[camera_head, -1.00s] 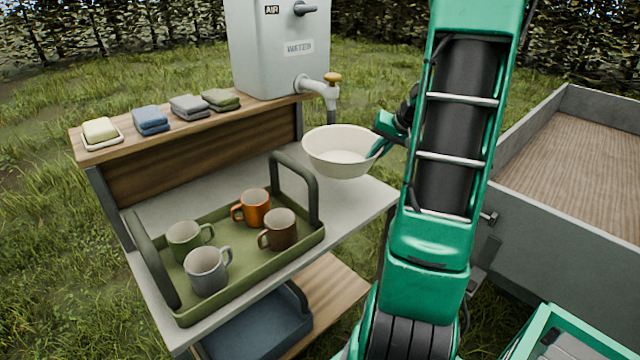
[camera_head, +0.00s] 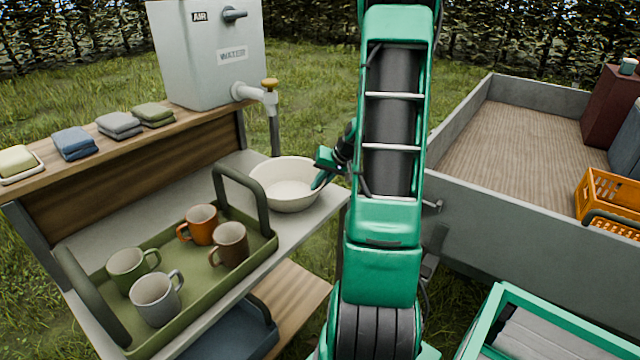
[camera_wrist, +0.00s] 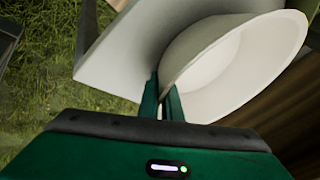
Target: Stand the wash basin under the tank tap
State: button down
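The wash basin (camera_head: 285,188), a round cream-white bowl, is upright at the right end of the grey counter, below the tank tap (camera_head: 268,90). I cannot tell whether its base touches the counter. My gripper (camera_head: 326,172) is at the basin's right side. The wrist view shows my gripper's fingers (camera_wrist: 164,98) closed on either side of the basin's (camera_wrist: 235,70) rim. My arm hides the area right of the basin.
A green tray (camera_head: 205,275) with several mugs fills the counter's front left. Folded cloths (camera_head: 120,124) and soap (camera_head: 18,161) lie on the wooden shelf (camera_head: 65,185) behind. A grey-walled cart bed (camera_head: 520,225) with an orange crate (camera_head: 610,190) stands right.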

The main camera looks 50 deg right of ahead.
jog(key=c, duration=2.3)
grip_release()
jog(key=shift+o, duration=0.2)
